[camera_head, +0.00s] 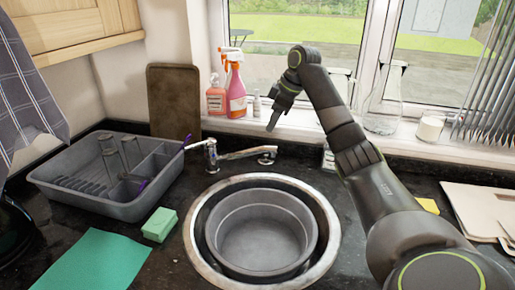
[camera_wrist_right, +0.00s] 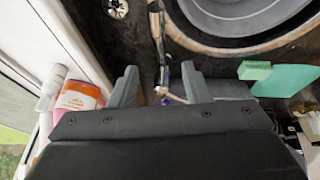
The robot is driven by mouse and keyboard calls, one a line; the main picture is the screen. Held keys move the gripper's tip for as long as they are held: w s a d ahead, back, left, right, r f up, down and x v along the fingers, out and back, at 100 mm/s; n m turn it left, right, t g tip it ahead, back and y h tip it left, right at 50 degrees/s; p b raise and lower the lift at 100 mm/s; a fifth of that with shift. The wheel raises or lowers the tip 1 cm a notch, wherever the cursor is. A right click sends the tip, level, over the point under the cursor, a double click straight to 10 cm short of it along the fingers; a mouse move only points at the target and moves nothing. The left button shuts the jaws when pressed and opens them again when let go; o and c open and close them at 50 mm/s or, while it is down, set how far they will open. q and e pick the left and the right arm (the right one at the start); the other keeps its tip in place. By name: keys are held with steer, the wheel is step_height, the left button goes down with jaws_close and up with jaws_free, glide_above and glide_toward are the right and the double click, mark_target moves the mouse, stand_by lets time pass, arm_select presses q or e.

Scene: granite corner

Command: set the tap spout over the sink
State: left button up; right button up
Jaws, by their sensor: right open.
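The metal tap (camera_head: 210,156) stands on the dark counter behind the sink, at its back left. Its spout (camera_head: 240,154) points right along the back of the sink, outside the rim, with its tip over the counter. The round sink (camera_head: 331,226) has a light metal rim. My right gripper (camera_head: 273,123) is above and behind the spout tip, pointing down. In the right wrist view its open fingers (camera_wrist_right: 160,82) are on either side of the line of the spout (camera_wrist_right: 156,35), with no contact clearly visible. My left gripper is not in view.
A grey basin (camera_head: 262,240) sits in the sink. A dish rack (camera_head: 100,200) and green sponge (camera_head: 160,224) are on the left. Spray bottles (camera_head: 235,95), a glass bottle (camera_head: 383,105) and a candle (camera_head: 430,127) stand on the windowsill. Boards (camera_head: 480,210) lie at right.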

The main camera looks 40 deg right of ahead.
mark_target(257, 151)
steer(key=p+x, duration=0.2)
steer(key=x, duration=1.2)
steer(key=shift+w+d+f, duration=0.1)
jaws_close()
